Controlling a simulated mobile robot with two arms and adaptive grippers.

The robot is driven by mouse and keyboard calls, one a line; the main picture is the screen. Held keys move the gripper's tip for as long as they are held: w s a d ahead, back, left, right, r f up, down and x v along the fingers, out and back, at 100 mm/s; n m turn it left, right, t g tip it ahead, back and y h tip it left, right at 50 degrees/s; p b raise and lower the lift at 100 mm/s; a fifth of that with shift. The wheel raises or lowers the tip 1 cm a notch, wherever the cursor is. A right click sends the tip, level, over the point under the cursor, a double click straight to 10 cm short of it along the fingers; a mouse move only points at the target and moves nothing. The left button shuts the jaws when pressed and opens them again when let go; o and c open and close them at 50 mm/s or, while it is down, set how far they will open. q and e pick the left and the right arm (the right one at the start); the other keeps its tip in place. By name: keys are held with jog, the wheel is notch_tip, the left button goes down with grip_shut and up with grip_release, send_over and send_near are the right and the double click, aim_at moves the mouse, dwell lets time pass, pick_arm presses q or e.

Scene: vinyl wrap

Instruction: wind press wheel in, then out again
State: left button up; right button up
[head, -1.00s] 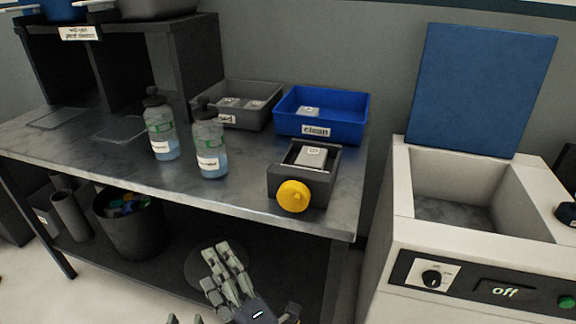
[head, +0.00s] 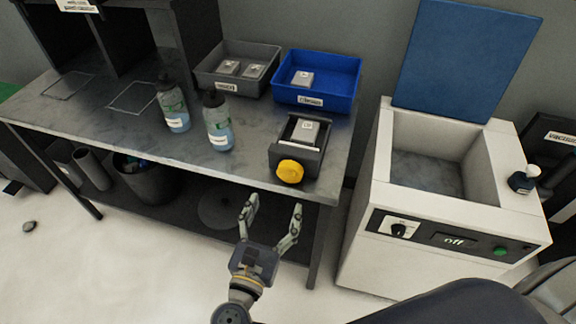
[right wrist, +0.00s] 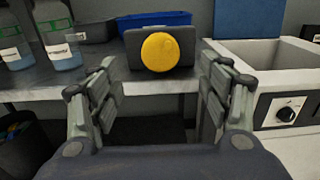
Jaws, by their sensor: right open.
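The press (head: 299,146) is a dark grey box near the front right edge of the bench, with a pale block (head: 305,131) inside its open top. Its yellow wheel (head: 290,171) faces the front. The wheel also shows in the right wrist view (right wrist: 160,52), beyond and between the fingers. My right gripper (head: 272,212) is open and empty, in front of the bench edge, below and apart from the wheel. In the right wrist view its fingers (right wrist: 160,88) stand wide apart. My left gripper is not in view.
Two spray-type bottles (head: 218,122) stand left of the press. A grey tray (head: 236,84) and a blue tray (head: 318,92) holding pale blocks sit behind it. A white machine (head: 450,215) with a raised blue lid (head: 462,55) stands to the right.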

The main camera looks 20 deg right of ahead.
aim_at(288, 174)
jog(key=p+x, duration=0.1)
jog(key=x, duration=0.9)
jog(key=shift+w+d, duration=0.2)
jog(key=shift+d, duration=0.05)
jog(key=c, duration=1)
